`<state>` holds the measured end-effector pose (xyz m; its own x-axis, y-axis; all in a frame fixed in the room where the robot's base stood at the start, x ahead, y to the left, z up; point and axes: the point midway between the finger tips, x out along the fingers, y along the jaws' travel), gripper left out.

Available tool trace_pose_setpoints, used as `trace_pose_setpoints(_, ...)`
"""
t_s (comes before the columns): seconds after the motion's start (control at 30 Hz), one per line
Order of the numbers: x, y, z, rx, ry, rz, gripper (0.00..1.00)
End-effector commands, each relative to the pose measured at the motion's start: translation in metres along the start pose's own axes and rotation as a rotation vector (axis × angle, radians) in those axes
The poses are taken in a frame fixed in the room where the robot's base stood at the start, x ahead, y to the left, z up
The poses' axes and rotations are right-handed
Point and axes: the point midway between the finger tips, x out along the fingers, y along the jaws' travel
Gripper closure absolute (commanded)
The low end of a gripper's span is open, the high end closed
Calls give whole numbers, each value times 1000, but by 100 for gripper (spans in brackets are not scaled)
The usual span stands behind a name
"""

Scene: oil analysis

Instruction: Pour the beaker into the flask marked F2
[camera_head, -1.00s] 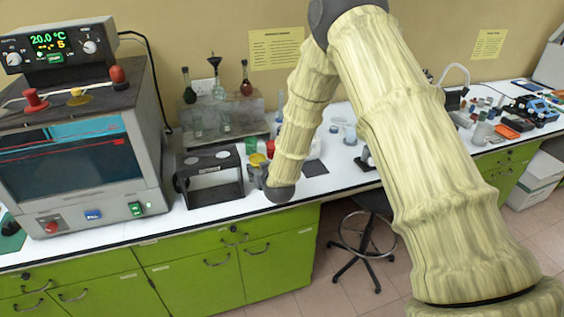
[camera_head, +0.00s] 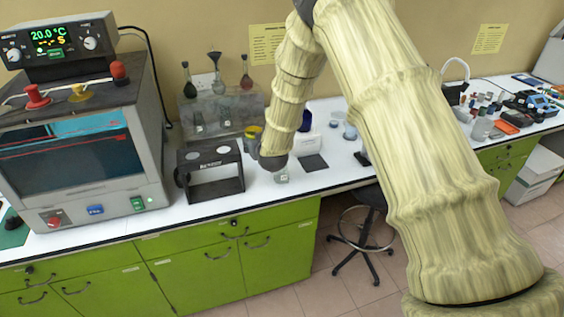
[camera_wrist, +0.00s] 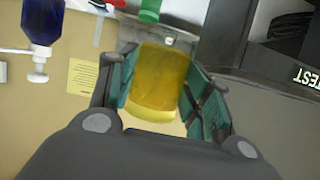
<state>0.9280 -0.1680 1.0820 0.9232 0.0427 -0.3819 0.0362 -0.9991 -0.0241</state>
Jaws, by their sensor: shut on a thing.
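My gripper (camera_wrist: 157,95) is shut on a clear beaker (camera_wrist: 158,85) of yellow liquid, with a teal-lined finger on each side of it. In the head view the held beaker (camera_head: 251,131) shows small and partly hidden by my wrist, just right of the grey stand. Several narrow-necked flasks stand on that stand: one with dark green contents (camera_head: 189,89), one in the middle (camera_head: 217,84), and one with dark red contents (camera_head: 246,82). No F2 mark can be read. I cannot tell how far the beaker is tilted.
The grey stand (camera_head: 170,112) is at the back, with glassware on its lower level. A black open frame (camera_head: 209,187) stands in front of it. A small glass vessel (camera_head: 281,176) stands on the white bench. A dark blue bottle (camera_wrist: 42,24) and green object (camera_wrist: 150,11) show in the wrist view.

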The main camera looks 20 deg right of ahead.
Motion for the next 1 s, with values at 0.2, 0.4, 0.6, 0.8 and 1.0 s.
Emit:
trace_pose_setpoints(0.2, 27, 10, 71, 82, 6, -31, 80)
trace_pose_setpoints(0.4, 36, 19, 91, 187, 32, -73, 80)
trace_pose_setpoints(0.6, 27, 26, 78, 314, 46, -129, 80)
trace_pose_setpoints(0.8, 21, 37, 63, 433, 61, -178, 80)
trace_pose_setpoints(1.0, 10, 47, 44, 551, 79, -228, 80)
